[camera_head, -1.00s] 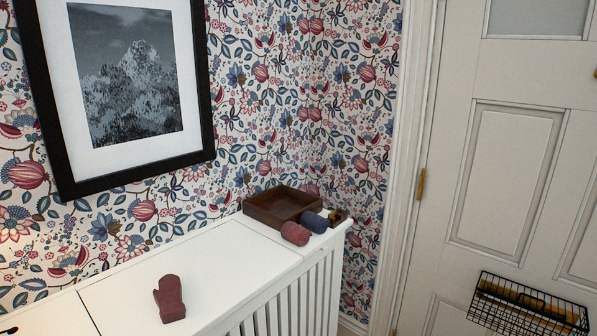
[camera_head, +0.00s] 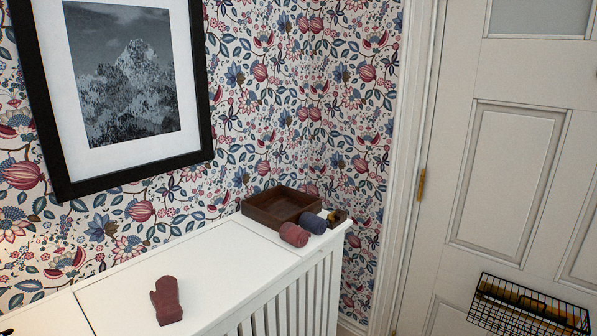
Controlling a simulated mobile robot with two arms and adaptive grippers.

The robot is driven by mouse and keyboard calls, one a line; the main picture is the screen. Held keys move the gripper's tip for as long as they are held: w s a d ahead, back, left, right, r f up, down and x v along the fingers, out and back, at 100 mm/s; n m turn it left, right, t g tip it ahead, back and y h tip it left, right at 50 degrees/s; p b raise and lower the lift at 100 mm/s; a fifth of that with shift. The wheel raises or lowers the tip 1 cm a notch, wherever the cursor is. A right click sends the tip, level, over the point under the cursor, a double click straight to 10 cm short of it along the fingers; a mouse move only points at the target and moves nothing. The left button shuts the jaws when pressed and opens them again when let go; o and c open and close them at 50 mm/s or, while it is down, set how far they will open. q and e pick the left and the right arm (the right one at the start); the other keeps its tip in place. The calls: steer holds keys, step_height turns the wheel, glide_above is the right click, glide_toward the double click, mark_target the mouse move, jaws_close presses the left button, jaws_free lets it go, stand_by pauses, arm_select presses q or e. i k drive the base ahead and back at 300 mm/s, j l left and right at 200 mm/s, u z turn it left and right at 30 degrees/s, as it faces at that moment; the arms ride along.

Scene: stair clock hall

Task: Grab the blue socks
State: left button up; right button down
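The blue socks (camera_head: 313,223) are a rolled dark blue bundle on the white cabinet top, at its far right end in the head view. They lie in front of a brown wooden tray (camera_head: 268,217), close beside a rolled red bundle (camera_head: 294,235). Neither of my grippers is in the head view.
A small brown item (camera_head: 336,216) sits right of the blue socks. A black wire basket (camera_head: 528,305) hangs on the white door (camera_head: 505,180). A framed picture (camera_head: 122,75) hangs above. Much of the cabinet top is clear.

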mark_target(315, 225)
steer(key=i+z, duration=0.35)
steer(key=i+j+z, duration=0.15)
steer(key=i+z, duration=0.2)
steer(key=i+j+z, duration=0.25)
steer(key=z, duration=0.15)
